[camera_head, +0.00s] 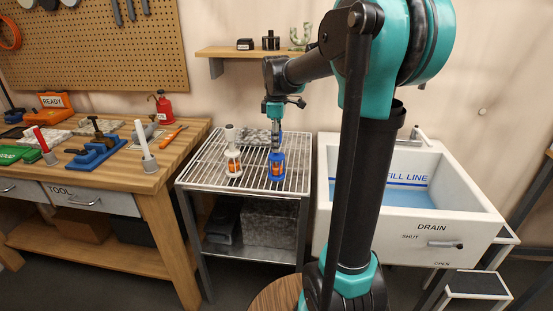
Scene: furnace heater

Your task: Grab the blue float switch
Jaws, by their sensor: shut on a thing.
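The blue float switch (277,168) stands upright on the wire rack (205,180), near its right front part. It has a blue frame with an orange part inside. My gripper (275,145) reaches down from above and is shut on the top of the blue float switch. The fingertips are small and partly hidden in this view. A white float switch (232,160) with an orange part stands just to the left on the same rack, apart from my gripper.
A grey block (254,137) lies at the back of the rack. A white sink (480,215) with a fill line stands to the right. A wooden workbench (185,150) with tools is to the left. A wall shelf (230,52) hangs above.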

